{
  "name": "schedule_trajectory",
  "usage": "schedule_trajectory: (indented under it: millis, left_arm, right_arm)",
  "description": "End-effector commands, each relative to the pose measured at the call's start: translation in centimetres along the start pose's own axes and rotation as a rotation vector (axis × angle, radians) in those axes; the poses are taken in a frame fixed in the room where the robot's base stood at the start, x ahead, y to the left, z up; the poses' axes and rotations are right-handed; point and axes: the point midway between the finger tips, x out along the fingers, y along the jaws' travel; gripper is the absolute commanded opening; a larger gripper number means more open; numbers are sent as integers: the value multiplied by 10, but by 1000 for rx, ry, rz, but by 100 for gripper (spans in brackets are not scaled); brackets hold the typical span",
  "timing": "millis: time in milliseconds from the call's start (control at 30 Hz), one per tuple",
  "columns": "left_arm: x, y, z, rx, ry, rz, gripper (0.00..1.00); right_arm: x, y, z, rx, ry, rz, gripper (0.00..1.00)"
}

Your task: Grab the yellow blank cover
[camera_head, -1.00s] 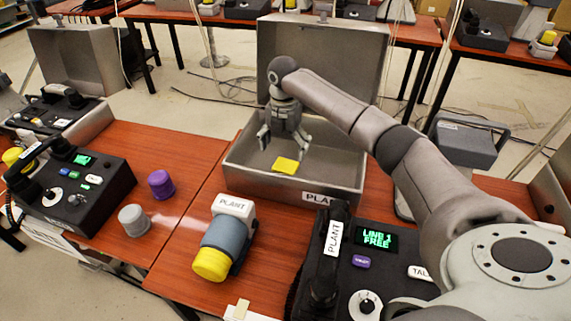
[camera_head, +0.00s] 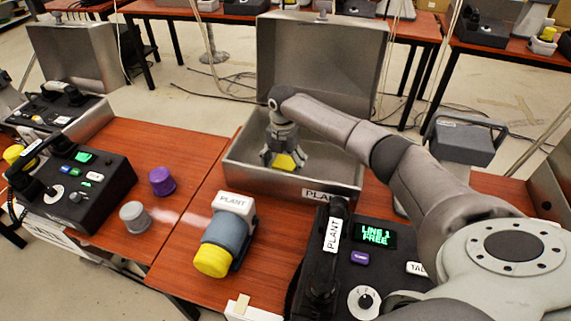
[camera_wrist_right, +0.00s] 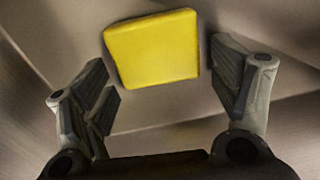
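The yellow blank cover (camera_head: 285,162) lies on the floor of the open grey metal box (camera_head: 240,176) marked PLANT. In the head view my right gripper (camera_head: 283,160) is down inside the box, over the cover, and partly hides it. In the right wrist view the cover (camera_wrist_right: 152,48) is a flat yellow square at the top, and the right gripper's (camera_wrist_right: 165,90) fingers stand apart, one to each side of it, not touching it. My right gripper is open and empty. My left gripper is not in view.
The box's raised lid (camera_head: 322,62) stands behind my right arm. In front are a grey-blue plug with a yellow end (camera_head: 222,240) and a black PLANT phone (camera_head: 375,265). Purple (camera_head: 161,181) and grey (camera_head: 134,217) caps stand on the left table near another phone (camera_head: 85,190).

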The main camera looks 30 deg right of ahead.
Motion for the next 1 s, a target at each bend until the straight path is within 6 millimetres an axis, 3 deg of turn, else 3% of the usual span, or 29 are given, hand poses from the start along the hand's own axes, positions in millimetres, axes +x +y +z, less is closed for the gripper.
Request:
schedule_trajectory:
  millis: [33, 267, 667, 833, 1000]
  left_arm:
    - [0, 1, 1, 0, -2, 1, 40]
    - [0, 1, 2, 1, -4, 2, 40]
    - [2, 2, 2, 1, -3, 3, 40]
    - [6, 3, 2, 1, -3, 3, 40]
    - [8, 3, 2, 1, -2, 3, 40]
  right_arm:
    - [0, 0, 0, 0, 0, 0, 70]
    - [0, 0, 0, 0, 0, 0, 40]
    - [-8, 0, 1, 1, -1, 2, 40]
    - [-30, 1, 1, 0, -3, 5, 40]
    - [-65, 21, -22, -6, -2, 7, 40]
